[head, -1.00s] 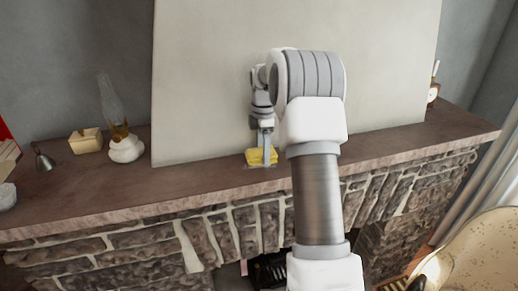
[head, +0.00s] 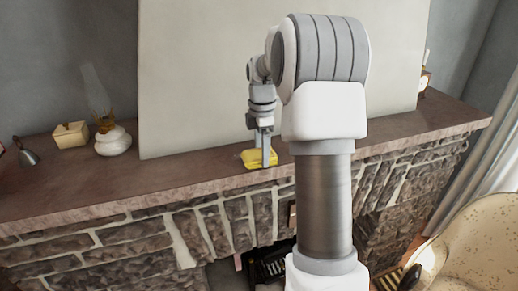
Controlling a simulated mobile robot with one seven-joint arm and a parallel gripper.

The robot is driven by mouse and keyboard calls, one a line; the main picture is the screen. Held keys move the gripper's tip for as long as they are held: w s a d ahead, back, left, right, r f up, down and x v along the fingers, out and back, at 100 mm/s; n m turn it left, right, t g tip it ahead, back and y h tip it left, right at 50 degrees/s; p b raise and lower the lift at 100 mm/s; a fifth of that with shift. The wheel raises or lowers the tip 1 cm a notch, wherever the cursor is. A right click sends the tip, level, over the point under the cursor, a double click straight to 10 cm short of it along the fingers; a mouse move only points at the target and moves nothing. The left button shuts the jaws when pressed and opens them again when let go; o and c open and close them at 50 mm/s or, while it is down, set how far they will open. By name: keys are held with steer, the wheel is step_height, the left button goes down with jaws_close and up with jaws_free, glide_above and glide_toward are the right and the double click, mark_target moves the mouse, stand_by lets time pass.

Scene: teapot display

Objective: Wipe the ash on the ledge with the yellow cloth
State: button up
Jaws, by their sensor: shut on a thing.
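The yellow cloth (head: 252,158) is a small folded pad on the brown ledge (head: 190,174), in front of the pale panel. My gripper (head: 264,150) points down and is shut on the cloth, which is at the ledge surface near the front edge. I cannot make out any ash on the ledge; the area under the cloth is hidden, and my arm covers part of the ledge to the right.
An oil lamp (head: 112,140), a cream box (head: 71,134) and a small bell (head: 25,152) stand on the ledge at the left. A large pale panel (head: 200,75) stands behind the cloth. A clock-like object (head: 424,82) stands at the far right. A speckled armchair (head: 470,250) is at lower right.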

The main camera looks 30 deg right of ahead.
steer(key=shift+s+a, duration=0.1)
steer(key=shift+s, duration=0.2)
steer(key=shift+r, duration=0.1)
step_height(320, 180, up, 6)
steer(key=p, duration=0.5)
steer(key=shift+r+p, duration=0.7)
steer(key=shift+r, duration=0.75)
steer(key=shift+w, duration=0.1)
